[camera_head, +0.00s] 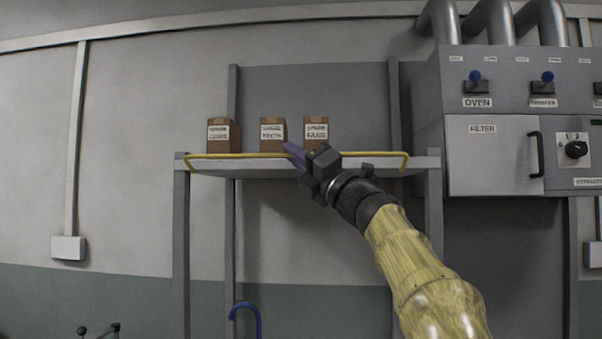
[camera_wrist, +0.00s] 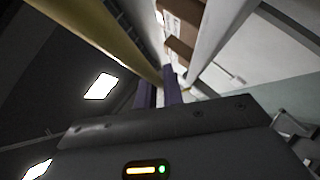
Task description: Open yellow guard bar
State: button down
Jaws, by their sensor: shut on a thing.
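The yellow guard bar (camera_head: 240,155) runs along the front edge of the grey shelf (camera_head: 232,173), with bent ends at left and right. My gripper (camera_head: 292,152) is at the middle of the bar, its purple fingers pointing up and left. In the wrist view the bar (camera_wrist: 105,38) comes down from the upper left to the tips of my gripper (camera_wrist: 160,80). The fingers are close together and shut on the bar. The exact contact is small and partly hidden by the fingers.
Three brown labelled boxes, left (camera_head: 223,135), middle (camera_head: 273,135) and right (camera_head: 316,132), stand on the shelf behind the bar. A grey control cabinet (camera_head: 490,160) with knobs and a black handle is at the right. A blue hooked thing (camera_head: 246,308) shows below the shelf.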

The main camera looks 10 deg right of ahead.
jog(key=n+y+b, duration=0.1)
jog(key=f+n+g+y+b, duration=0.1)
jog(key=n, duration=0.1)
jog(key=n+y+b, duration=0.1)
jog(key=shift+s+a+f+n+g, duration=0.1)
jog(key=shift+s+f+n+g, duration=0.05)
jog(key=shift+s+n+g, duration=0.15)
jog(key=shift+y, duration=0.4)
jog(key=c, duration=1.8)
grip_release()
jog(key=shift+w, duration=0.2)
jog(key=shift+d, duration=0.25)
jog(key=b+v, duration=0.7)
jog(key=v, duration=1)
jog(key=shift+d, duration=0.25)
